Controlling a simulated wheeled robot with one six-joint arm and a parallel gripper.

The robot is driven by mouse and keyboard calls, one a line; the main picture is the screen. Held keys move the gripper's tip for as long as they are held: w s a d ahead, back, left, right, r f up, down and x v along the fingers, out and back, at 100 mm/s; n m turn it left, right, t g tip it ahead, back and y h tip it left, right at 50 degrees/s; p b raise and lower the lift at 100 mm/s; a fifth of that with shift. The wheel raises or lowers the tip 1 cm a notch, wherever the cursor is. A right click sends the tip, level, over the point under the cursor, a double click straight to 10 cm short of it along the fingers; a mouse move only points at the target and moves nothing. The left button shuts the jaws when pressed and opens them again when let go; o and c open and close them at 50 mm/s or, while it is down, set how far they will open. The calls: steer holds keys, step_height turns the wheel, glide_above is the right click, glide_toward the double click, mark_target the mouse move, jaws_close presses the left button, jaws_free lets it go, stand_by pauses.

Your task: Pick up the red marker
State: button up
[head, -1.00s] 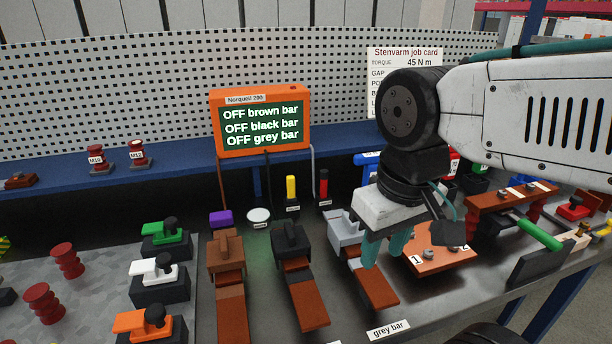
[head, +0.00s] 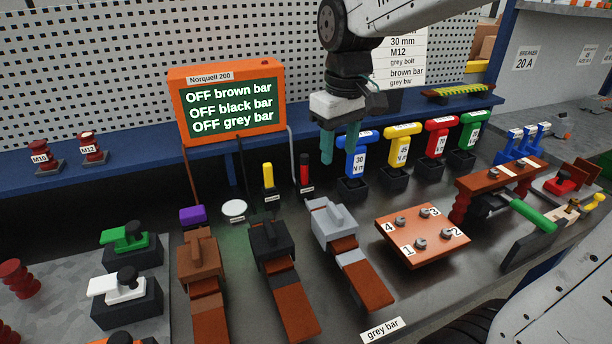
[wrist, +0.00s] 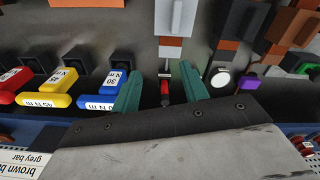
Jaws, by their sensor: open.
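The red marker (head: 304,167) stands upright in a dark holder on the bench, right of a yellow marker (head: 268,175), in the head view. In the wrist view the red marker (wrist: 165,88) shows between the two open fingers (wrist: 158,72), apart from both. The depth gap between fingers and marker cannot be told.
Colored torque tools stand right of my gripper, the blue one (head: 357,160) nearest. The orange Norquell screen (head: 233,103) is behind left. Brown, black and grey clamps (head: 332,222) stand in front. A copper plate (head: 422,236) with numbered bolts lies at right.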

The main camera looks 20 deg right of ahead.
steer(key=n, duration=0.2)
glide_above(305, 171)
steer(key=w, duration=0.1)
steer(key=shift+g, duration=0.3)
steer(key=f, duration=0.5)
steer(key=shift+d+f, duration=0.3)
steer(key=shift+w+f, duration=0.2)
steer(key=shift+f, duration=0.1)
steer(key=f, duration=0.7)
steer(key=shift+s+a+f, duration=0.15)
steer(key=shift+s+f, duration=0.05)
steer(key=shift+f, duration=0.05)
jaws_close()
